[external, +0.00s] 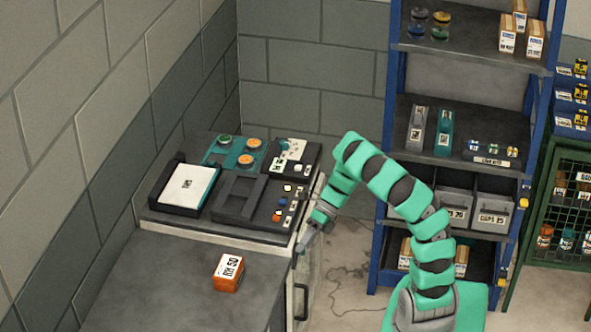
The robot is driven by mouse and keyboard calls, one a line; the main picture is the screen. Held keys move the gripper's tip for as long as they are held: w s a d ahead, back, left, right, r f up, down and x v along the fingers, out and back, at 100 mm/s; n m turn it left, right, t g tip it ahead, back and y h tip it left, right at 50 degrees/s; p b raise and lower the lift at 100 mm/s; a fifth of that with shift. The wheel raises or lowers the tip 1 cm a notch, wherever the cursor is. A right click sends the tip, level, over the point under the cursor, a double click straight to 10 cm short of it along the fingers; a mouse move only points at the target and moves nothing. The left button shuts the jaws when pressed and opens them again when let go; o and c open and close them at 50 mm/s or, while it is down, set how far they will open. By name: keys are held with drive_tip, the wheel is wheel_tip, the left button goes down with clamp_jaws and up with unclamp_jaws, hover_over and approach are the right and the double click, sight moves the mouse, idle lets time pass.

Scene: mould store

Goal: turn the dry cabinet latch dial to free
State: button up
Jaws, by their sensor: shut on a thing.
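The dry cabinet (310,285) stands under the bench top, with its pale front facing right and a dark upright handle (301,301) low on its near side.
On the cabinet top lie a tray with a white pad (187,187), a dark button panel (262,203) and teal-and-orange knobs (245,160). An orange labelled box (228,273) sits on the grey bench (150,285). A blue shelf rack (386,215) stands behind my arm.

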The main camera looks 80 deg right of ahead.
idle(0.3)
drive_tip(key=o, duration=0.8)
drive_tip(key=shift+d+r, duration=0.1)
drive_tip(key=p+v, duration=0.2)
drive_tip(key=v, duration=1.1)
drive_tip(key=shift+s+d+r, duration=0.1)
drive_tip(key=shift+s+d, duration=0.05)
drive_tip(key=shift+d, duration=0.15)
